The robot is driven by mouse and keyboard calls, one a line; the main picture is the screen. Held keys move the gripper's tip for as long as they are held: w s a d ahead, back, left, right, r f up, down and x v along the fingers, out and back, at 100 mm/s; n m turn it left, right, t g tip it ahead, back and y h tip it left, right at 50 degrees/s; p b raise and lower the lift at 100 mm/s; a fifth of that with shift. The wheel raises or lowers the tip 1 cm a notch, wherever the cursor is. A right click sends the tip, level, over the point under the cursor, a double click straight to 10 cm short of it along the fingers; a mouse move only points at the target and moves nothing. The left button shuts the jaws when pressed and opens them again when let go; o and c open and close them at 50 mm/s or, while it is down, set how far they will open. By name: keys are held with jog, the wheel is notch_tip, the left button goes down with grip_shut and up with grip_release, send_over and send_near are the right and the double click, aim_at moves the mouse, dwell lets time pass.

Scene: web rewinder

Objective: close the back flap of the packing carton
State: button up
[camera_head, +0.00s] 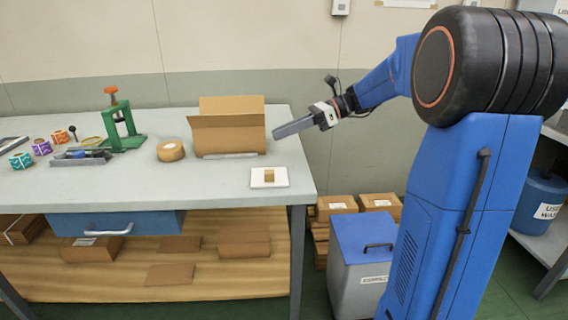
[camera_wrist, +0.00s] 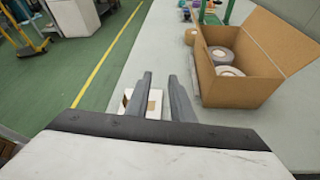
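The brown packing carton (camera_head: 230,140) stands on the grey bench near its right end. Its back flap (camera_head: 232,104) stands up behind a second raised flap or panel at the front. In the wrist view the carton (camera_wrist: 237,93) is open at the top, with grey rolls (camera_wrist: 227,71) inside and a flap (camera_wrist: 285,35) raised along its right side. My gripper (camera_head: 276,133) is in the air just right of the carton, pointing left, apart from it. In the wrist view its two fingers (camera_wrist: 160,75) are apart with nothing between them.
A white pad with a small brown block (camera_head: 269,175) lies in front of the carton. A tape roll (camera_head: 171,150) and a green press (camera_head: 122,125) stand left of it. A grey bin with a blue lid (camera_head: 362,235) stands right of the bench. The bench's front middle is clear.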

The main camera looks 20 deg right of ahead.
jog(key=s+a+f+n+h, duration=0.1)
jog(key=s, duration=0.2)
jog(key=s+a+f+n+h, duration=0.1)
jog(key=s, duration=0.2)
jog(key=s+a+f+n+g, duration=0.1)
jog(key=s+n, duration=0.1)
jog(key=s, duration=0.1)
jog(key=shift+a+f+h, duration=0.1)
jog(key=shift+a+h, duration=0.3)
jog(key=shift+s+a+f+n+h, duration=0.1)
jog(key=shift+s+f+n+h, duration=0.2)
jog(key=shift+s, duration=0.2)
